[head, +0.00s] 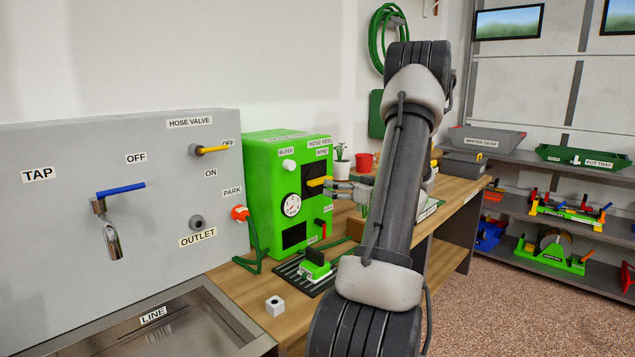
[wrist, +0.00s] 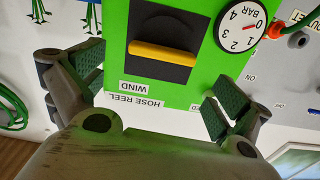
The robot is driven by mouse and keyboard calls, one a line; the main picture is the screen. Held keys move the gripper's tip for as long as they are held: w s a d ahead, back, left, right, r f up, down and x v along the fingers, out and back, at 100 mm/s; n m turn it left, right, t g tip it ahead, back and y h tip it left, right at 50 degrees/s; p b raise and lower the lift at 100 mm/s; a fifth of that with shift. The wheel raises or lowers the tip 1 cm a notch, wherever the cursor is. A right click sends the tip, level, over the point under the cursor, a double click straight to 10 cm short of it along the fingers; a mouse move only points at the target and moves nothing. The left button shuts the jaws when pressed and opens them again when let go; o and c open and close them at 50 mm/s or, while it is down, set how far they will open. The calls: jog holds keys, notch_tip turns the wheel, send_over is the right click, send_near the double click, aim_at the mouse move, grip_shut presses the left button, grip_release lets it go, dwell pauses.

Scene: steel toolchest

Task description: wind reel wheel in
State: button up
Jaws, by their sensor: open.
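The green hose reel box (head: 270,185) stands on the wooden bench against the grey panel. On its face, a black recess under the WIND label holds a yellow bar (head: 318,181), the visible grip of the reel wheel. In the wrist view, which is upside down, the yellow bar (wrist: 162,53) lies level across the black recess (wrist: 163,25). My gripper (head: 343,190) is just right of the bar in the head view. In the wrist view my gripper (wrist: 155,78) is open, its fingers spread wide to either side of the bar, with nothing between the pads.
A pressure gauge (head: 291,205) and a red lever (head: 321,228) are on the box. A green hose (head: 250,257) runs from the orange-red PARK fitting (head: 240,213). A small white block (head: 275,306) and a green-and-black piece (head: 315,265) sit on the bench (head: 245,285).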

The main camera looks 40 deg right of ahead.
aim_at(321, 179)
jog(key=shift+n, duration=0.5)
jog(key=w, duration=0.5)
jog(key=w+a, duration=0.1)
jog(key=w, duration=0.1)
jog(key=shift+w, duration=0.4)
jog(key=c, duration=0.8)
